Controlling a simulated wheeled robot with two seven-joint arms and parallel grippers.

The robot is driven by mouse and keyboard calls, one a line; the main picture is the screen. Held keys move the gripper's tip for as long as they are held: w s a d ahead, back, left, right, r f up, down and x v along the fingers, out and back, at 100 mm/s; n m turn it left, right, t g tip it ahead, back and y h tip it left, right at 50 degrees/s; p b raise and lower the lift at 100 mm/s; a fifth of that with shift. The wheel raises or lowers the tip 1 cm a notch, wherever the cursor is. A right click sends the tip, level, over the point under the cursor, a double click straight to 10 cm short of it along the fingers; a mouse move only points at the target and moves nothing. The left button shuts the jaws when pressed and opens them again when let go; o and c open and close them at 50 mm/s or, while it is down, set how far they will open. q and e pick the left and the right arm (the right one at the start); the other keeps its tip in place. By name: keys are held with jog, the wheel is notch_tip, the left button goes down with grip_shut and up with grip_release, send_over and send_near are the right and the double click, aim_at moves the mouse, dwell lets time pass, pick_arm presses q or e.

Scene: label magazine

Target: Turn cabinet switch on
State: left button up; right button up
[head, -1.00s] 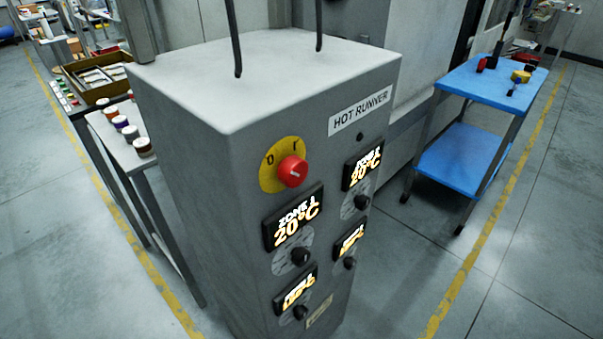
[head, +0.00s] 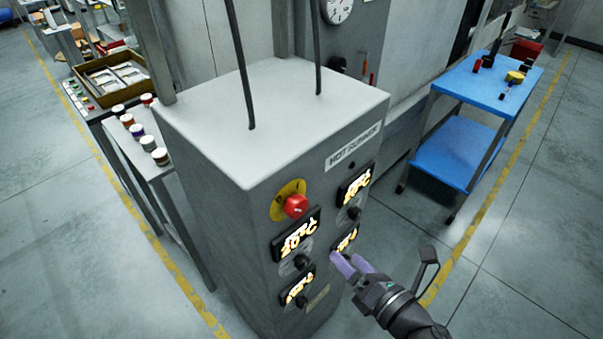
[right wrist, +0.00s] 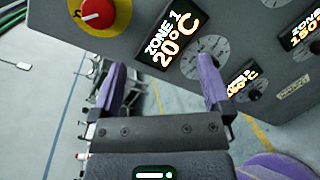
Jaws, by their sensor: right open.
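The grey hot runner cabinet (head: 215,150) stands in the middle of the head view. Its red rotary switch (head: 296,206) sits on a yellow plate (head: 285,190) on the front face, above the zone displays. The switch also shows at the upper left of the right wrist view (right wrist: 97,13), partly cut by the top edge. My right gripper (head: 345,262) is in front of the cabinet's lower right displays, below and right of the switch. In the right wrist view its purple-tipped fingers (right wrist: 160,82) are spread apart with nothing between them. My left gripper is not in view.
Lit zone displays (head: 297,233) and black knobs (head: 302,262) crowd the panel under the switch. A blue cart (head: 455,150) with tools stands at the right. A side table (head: 135,140) with jars stands at the left. Floor is clear at front right.

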aim_at(301, 209)
notch_tip(301, 209, up, 7)
jog(key=a+n+y, duration=0.2)
jog(key=n, duration=0.3)
jog(key=x, duration=0.3)
jog(key=p+x, duration=0.1)
jog(key=x, duration=0.5)
jog(key=shift+s+a+f, duration=0.1)
jog(key=shift+a+f, duration=0.2)
jog(key=shift+a, duration=0.25)
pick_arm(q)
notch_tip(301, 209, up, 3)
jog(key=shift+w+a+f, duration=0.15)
